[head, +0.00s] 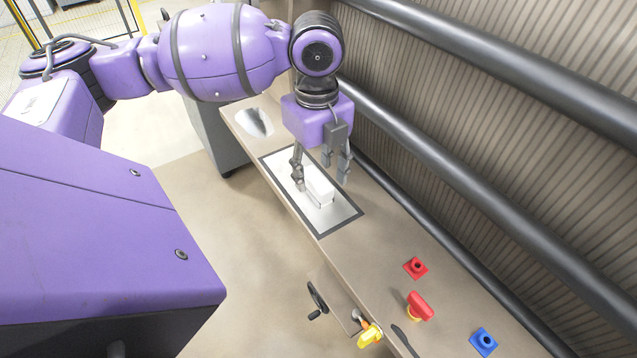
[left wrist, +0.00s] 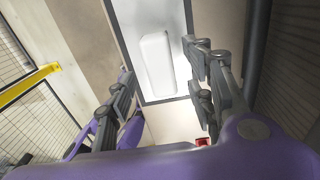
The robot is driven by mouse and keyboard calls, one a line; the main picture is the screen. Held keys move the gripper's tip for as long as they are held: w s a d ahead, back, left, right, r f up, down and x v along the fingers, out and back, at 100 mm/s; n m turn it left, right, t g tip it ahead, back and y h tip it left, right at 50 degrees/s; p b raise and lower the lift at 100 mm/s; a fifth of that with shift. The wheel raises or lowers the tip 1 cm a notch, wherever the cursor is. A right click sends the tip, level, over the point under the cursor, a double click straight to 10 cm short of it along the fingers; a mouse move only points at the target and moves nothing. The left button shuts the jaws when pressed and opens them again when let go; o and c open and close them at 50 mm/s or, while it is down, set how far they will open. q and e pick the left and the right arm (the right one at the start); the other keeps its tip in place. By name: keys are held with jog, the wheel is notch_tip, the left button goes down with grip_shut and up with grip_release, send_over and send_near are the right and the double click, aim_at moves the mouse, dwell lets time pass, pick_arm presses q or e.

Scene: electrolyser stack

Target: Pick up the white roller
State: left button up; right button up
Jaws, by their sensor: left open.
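The white roller (head: 319,186) lies on a pale, dark-edged panel (head: 341,214) set in the bench top. In the left wrist view the roller (left wrist: 157,62) is a rounded white block lying lengthwise, ahead of the fingers. I cannot tell how far above the panel the fingertips are. My right gripper is not in view.
Red (head: 415,268) and blue (head: 483,341) fittings and a red handle (head: 420,306) sit further along the bench. A black crank (head: 317,298) and a yellow handle (head: 370,335) stick out at its front edge. Dark pipes (head: 470,190) run along the ribbed wall behind.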

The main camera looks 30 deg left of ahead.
aim_at(317, 177)
pick_arm(q)
notch_tip(317, 177, down, 4)
jog(key=shift+w+a, duration=0.1)
jog(key=shift+a, duration=0.05)
jog(key=shift+f, duration=0.35)
grip_shut()
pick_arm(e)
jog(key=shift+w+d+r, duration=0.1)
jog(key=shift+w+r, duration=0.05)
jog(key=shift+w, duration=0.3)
pick_arm(q)
jog(key=shift+r, duration=0.15)
jog(key=shift+w+r, duration=0.1)
jog(key=shift+r, duration=0.45)
jog(key=s+d+r+p, duration=0.2)
jog(key=s+d+r, duration=0.4)
jog(key=s+r, duration=0.5)
jog(key=shift+s+d+r, duration=0.35)
jog(key=shift+s, duration=0.4)
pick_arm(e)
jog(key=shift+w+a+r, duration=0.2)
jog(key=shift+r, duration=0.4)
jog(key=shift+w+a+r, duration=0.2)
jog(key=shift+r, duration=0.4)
